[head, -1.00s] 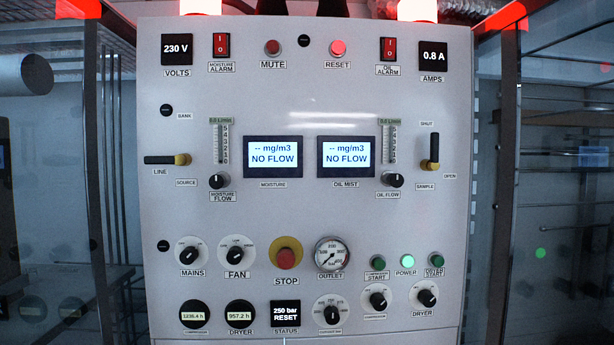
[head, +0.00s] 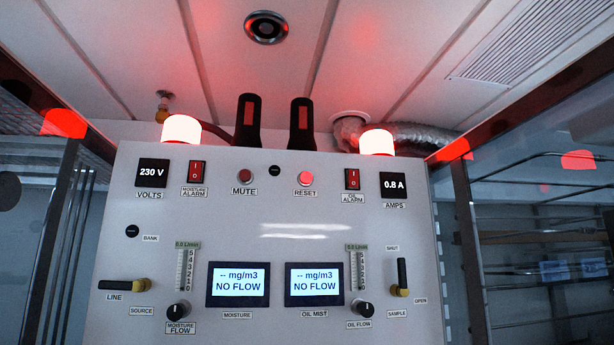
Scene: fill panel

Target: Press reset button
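The reset button (head: 305,178) is a round, brightly lit red button near the top of the light grey control panel (head: 225,220). It sits right of the panel's middle, above the label RESET. A darker red mute button (head: 245,176) is to its left, with a small black round plug (head: 274,170) between them. Neither of my grippers is in the head view, and nothing covers the reset button.
Two lit red lamps (head: 181,129) (head: 376,142) stand on the panel's top edge. Two dark upright objects (head: 248,122) (head: 301,124) rise between them. Red alarm switches (head: 196,172) (head: 352,179) flank the buttons. Two screens (head: 238,284) (head: 314,284) read NO FLOW. Metal racks stand both sides.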

